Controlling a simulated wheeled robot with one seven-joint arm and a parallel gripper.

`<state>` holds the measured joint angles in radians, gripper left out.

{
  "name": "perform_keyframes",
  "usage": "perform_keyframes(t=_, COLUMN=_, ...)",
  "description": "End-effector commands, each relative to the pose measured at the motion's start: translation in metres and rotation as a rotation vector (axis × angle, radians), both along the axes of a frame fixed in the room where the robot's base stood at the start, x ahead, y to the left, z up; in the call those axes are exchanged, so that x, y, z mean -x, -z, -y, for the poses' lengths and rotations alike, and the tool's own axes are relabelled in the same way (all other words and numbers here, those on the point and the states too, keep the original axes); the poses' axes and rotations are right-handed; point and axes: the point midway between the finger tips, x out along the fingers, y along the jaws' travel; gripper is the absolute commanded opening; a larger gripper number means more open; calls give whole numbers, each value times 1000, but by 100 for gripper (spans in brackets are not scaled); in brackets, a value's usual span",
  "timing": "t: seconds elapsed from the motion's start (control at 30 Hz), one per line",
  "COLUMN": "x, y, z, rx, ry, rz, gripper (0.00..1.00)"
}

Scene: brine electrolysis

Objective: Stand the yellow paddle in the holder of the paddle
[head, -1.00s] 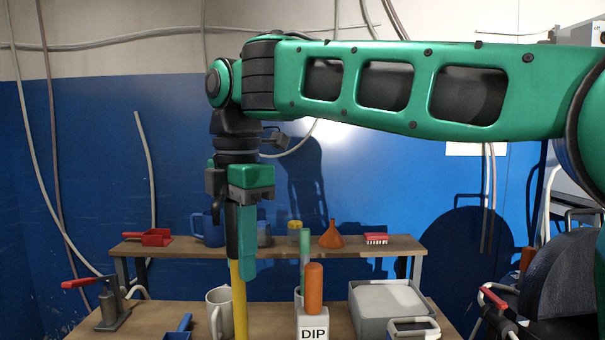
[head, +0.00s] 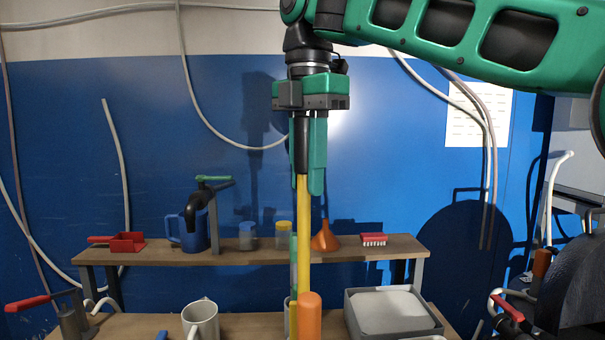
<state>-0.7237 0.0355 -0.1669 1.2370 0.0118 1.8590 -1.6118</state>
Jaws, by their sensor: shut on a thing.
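My gripper (head: 309,188) points down at the centre of the head view, with its green fingers shut on the yellow paddle (head: 303,230). The paddle hangs upright, with a dark upper part between the fingers and a long yellow shaft below. Its lower end passes behind an orange upright handle (head: 310,318) and out of the picture, so I cannot see what it meets. A green rod (head: 293,248) stands just behind the shaft, mostly hidden. I cannot make out the paddle's holder for sure; the table around the orange handle's foot is cut off.
A white mug (head: 201,320) stands left of the paddle and a grey tray (head: 350,312) right of it. A shelf (head: 345,250) behind bears a red scoop (head: 127,242), blue mug (head: 185,235), jars, orange funnel (head: 324,236) and red brush (head: 373,239). A red-handled clamp is at lower left.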

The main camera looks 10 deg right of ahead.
Motion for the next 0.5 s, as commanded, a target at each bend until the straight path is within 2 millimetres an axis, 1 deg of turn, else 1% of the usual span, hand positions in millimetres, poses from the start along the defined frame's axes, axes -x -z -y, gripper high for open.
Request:
perform_keyframes(t=0.13, x=1, y=7, z=-4, rx=0, ry=-7, rz=0, gripper=0)
perform_keyframes(t=0.5, x=2, y=26, z=-7, rx=-1, ry=-11, rz=0, gripper=0)
